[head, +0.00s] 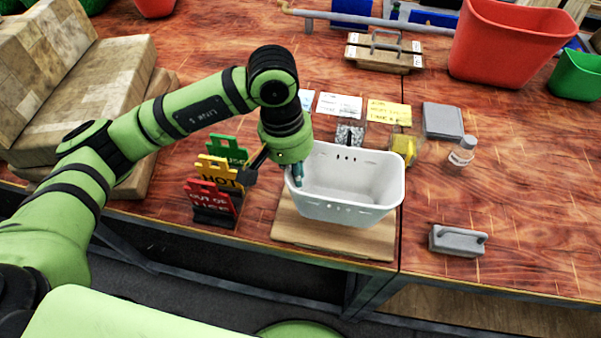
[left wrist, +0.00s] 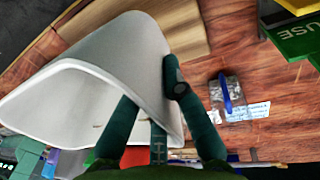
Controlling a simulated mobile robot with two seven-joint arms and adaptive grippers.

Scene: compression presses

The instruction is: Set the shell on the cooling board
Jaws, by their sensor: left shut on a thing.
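The shell (head: 350,178) is a white open tub, upright with its opening up, over the light wooden cooling board (head: 335,240). Whether its base touches the board or hangs just above it, I cannot tell. My left gripper (head: 296,177) is shut on the shell's left wall at the rim. In the left wrist view, the gripper's fingers (left wrist: 150,92) straddle the wall of the shell (left wrist: 75,95), and part of the board (left wrist: 185,25) shows beyond. The shell hides the back of the board in the head view. My right gripper is not in view.
Coloured sign plates (head: 215,180) stand close left of the board. Behind the shell are labels and small blocks. A clear bottle (head: 462,151) and grey handled block (head: 458,240) are to the right. Red bin (head: 510,45) stands at back right. The board is near the table's front edge.

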